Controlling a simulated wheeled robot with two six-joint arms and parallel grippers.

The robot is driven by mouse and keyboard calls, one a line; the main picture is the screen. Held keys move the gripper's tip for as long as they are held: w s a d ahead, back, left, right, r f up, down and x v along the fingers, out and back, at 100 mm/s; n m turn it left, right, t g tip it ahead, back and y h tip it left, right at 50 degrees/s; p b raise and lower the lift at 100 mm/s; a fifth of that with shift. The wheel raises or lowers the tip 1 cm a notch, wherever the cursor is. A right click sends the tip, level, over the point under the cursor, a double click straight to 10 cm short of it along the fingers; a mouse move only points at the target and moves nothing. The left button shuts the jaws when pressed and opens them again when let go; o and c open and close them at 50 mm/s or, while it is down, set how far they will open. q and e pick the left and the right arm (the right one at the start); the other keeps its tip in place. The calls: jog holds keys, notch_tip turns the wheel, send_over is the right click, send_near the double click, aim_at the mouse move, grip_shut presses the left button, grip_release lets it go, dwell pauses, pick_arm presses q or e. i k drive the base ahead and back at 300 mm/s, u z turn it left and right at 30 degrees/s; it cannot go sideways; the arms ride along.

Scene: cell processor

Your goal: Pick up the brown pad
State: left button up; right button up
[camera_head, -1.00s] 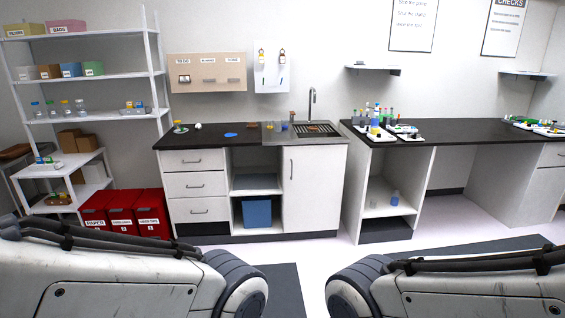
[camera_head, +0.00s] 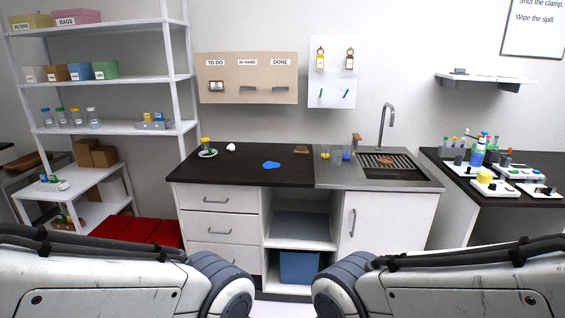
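A small flat brown piece (camera_head: 301,150) lies on the dark counter (camera_head: 215,172), just left of the sink. Another brown piece (camera_head: 385,162) lies on the ribbed rack in the sink. A small brown upright item (camera_head: 357,140) stands at the sink's back edge. All are small, and I cannot tell for sure which is the brown pad. Only my arm links show at the bottom left and right. Both grippers are out of view, and the counter is well ahead of the arms.
Small cups stand by the sink (camera_head: 402,181). Shelves (camera_head: 110,128) are at left, and a bench with bottles and devices (camera_head: 525,200) is at right.

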aim_at(299, 150)
jog(key=u, duration=0.25)
jog(key=i, duration=3.15)
jog(key=u, duration=0.1)
